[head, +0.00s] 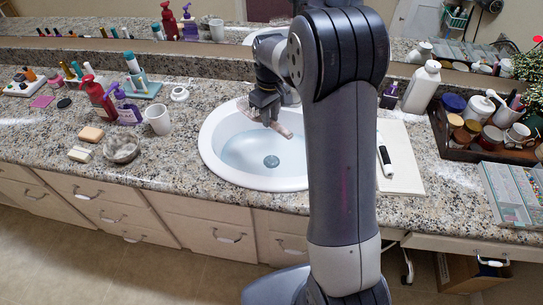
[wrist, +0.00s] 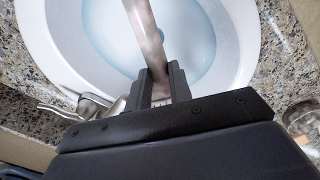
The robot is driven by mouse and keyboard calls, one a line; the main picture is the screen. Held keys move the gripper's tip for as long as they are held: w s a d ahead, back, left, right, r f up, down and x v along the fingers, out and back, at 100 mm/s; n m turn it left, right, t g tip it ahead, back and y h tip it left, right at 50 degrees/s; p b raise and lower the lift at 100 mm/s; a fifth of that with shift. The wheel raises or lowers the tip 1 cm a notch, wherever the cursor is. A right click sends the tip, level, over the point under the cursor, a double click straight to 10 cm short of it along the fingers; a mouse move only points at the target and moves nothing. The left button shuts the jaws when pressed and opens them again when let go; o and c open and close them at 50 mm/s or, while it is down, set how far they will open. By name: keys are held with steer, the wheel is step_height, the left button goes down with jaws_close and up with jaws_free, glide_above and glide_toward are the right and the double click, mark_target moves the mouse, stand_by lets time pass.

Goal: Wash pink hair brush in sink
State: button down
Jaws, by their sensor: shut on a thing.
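The white oval sink (head: 213,150) is set in the granite counter, with a drain (head: 271,161) in its pale blue bowl. My gripper (head: 266,112) is over the back part of the sink and shut on a long, pale pinkish-beige item, apparently the pink hair brush (head: 283,130). The brush slants down over the bowl, above the drain's level. In the wrist view, the brush (wrist: 143,32) runs out from between my gripper's fingers (wrist: 158,78) across the sink (wrist: 62,55). No bristles are clearly visible. A metal faucet (wrist: 82,108) shows beside my gripper there.
A white cup (head: 158,119), glass bowl (head: 121,149) and red pump bottle (head: 98,98) stand left of the sink. Right are a white board (head: 405,175) with a white-and-black device (head: 384,157), a white bottle (head: 421,88) and a dark tray (head: 452,146) of jars. A mirror runs behind.

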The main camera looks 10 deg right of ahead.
mark_target(277, 171)
steer(key=shift+f, duration=0.1)
steer(key=f+n+b, duration=0.1)
steer(key=f+b, duration=0.6)
steer(key=d+f+n+b, duration=0.1)
steer(key=f+b, duration=0.6)
steer(key=f, duration=0.1)
steer(key=d+f+n+b, duration=0.1)
steer(key=f+b, duration=0.6)
steer(key=shift+s+d+f+b, duration=0.15)
steer(key=shift+s+f+b, duration=0.1)
steer(key=shift+s+b, duration=0.05)
stand_by(0.3)
stand_by(1.7)
step_height(277, 171, up, 17)
steer(key=p, duration=1.5)
stand_by(1.2)
